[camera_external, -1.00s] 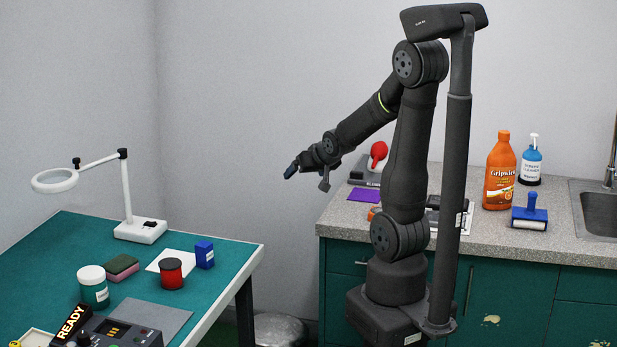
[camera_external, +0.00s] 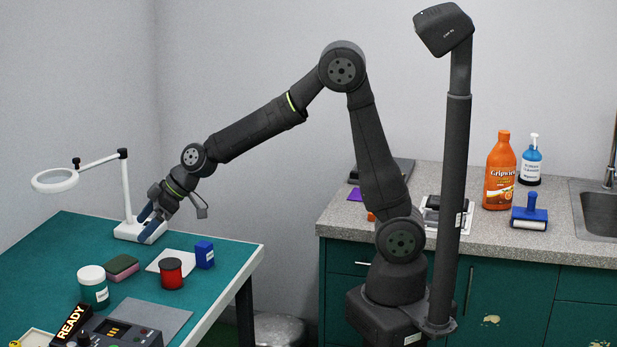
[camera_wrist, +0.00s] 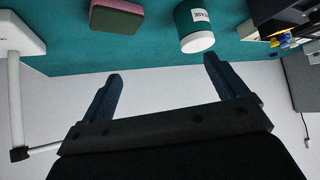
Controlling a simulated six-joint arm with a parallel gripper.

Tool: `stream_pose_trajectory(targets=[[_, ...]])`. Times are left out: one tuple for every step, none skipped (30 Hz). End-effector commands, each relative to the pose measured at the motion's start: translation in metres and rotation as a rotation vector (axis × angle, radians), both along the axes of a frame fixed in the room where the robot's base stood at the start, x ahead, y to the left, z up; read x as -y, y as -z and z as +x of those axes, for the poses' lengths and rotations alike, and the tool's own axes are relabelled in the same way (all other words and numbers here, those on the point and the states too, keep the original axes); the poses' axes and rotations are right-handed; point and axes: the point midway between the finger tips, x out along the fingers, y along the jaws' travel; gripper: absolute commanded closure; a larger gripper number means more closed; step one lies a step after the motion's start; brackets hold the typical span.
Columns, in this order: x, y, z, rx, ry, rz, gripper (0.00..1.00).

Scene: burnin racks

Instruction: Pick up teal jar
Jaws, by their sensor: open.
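The teal jar (camera_external: 93,287) has a white lid and a white label. It stands upright on the teal table, left of the red jar (camera_external: 171,273). In the wrist view the teal jar (camera_wrist: 194,22) appears inverted near the top, beyond the fingertips. My gripper (camera_external: 152,227) is above the table's far part, close to the magnifier lamp's base and apart from the teal jar. In the wrist view my gripper (camera_wrist: 162,70) is open, with nothing between its fingers.
A magnifier lamp (camera_external: 140,230) stands at the back of the table (camera_external: 60,240). The table's left part is mostly clear.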

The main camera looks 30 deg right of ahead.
Motion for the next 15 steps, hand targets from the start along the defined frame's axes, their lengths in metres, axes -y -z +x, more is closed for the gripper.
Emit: stream_pose_trajectory(targets=[[-0.016,0.000,-0.016,0.001,-0.049,0.004,0.10],[-0.023,0.001,-0.023,0.001,-0.071,0.006,0.10],[-0.031,0.001,-0.032,0.002,-0.098,0.009,0.10],[-0.035,0.000,-0.036,0.003,-0.112,0.011,0.10],[-0.039,0.000,-0.040,0.004,-0.124,0.013,0.10],[-0.042,0.001,-0.044,0.004,-0.136,0.014,0.10],[-0.044,0.002,-0.045,0.004,-0.140,0.014,0.10],[-0.046,0.004,-0.046,0.003,-0.144,0.014,0.10],[-0.049,0.006,-0.046,0.004,-0.146,0.013,0.10],[-0.052,0.009,-0.046,0.004,-0.146,0.013,0.10],[-0.055,0.012,-0.045,0.005,-0.145,0.013,0.10],[-0.059,0.017,-0.045,0.005,-0.145,0.013,0.10],[-0.062,0.020,-0.044,0.005,-0.144,0.013,0.10],[-0.066,0.024,-0.044,0.003,-0.144,0.013,0.10],[-0.071,0.029,-0.043,0.003,-0.144,0.013,0.10]])
